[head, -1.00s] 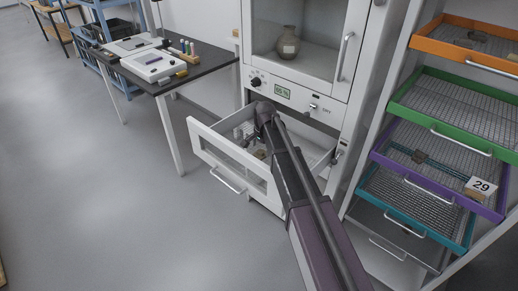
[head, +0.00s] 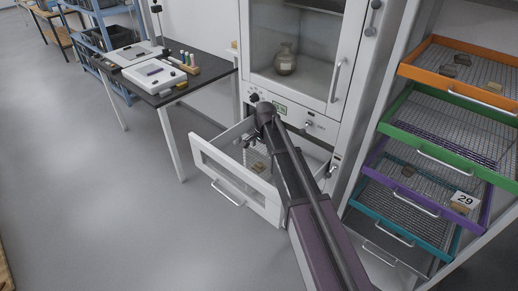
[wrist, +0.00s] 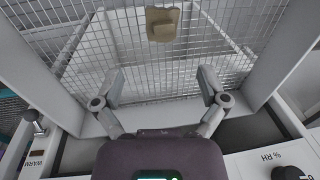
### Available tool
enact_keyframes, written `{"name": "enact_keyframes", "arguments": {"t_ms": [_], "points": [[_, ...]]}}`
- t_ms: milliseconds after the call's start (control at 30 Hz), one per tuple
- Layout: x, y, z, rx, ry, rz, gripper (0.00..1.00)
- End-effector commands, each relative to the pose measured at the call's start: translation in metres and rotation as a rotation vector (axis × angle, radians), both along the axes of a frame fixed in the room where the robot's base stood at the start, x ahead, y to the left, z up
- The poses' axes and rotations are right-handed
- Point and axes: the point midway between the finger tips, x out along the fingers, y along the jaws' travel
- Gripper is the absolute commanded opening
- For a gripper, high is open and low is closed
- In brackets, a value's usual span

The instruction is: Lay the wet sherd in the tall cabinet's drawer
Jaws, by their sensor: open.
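The tall cabinet's drawer (head: 236,187) is pulled out, with white walls and a wire-mesh floor. A tan-brown sherd (head: 258,168) lies on the mesh; in the wrist view this sherd (wrist: 162,24) is at the top centre, beyond my fingertips, with a smaller block-like part at its lower edge. I cannot tell from its look whether it is wet. My gripper (head: 246,146) is over the drawer, partly hidden by my arm. In the wrist view my gripper (wrist: 161,80) is open, its two fingers wide apart with only mesh between them, clear of the sherd.
The cabinet's glass door (head: 297,45) above is closed, with a jar (head: 285,58) behind it. A rack of coloured trays stands at right; sherds lie in the orange tray (head: 446,82), and a card marked 29 (head: 463,201) is on the purple one. A black-topped table (head: 190,83) stands left.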

Motion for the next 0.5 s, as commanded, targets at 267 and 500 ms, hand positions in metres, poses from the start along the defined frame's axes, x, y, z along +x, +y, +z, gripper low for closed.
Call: {"name": "enact_keyframes", "arguments": {"t_ms": [267, 500], "points": [[-0.0014, -0.0011, 0.0147, 0.0, 0.0, 0.0, 0.93], [-0.0016, -0.0012, 0.0153, 0.0, 0.0, 0.0, 0.93]]}}
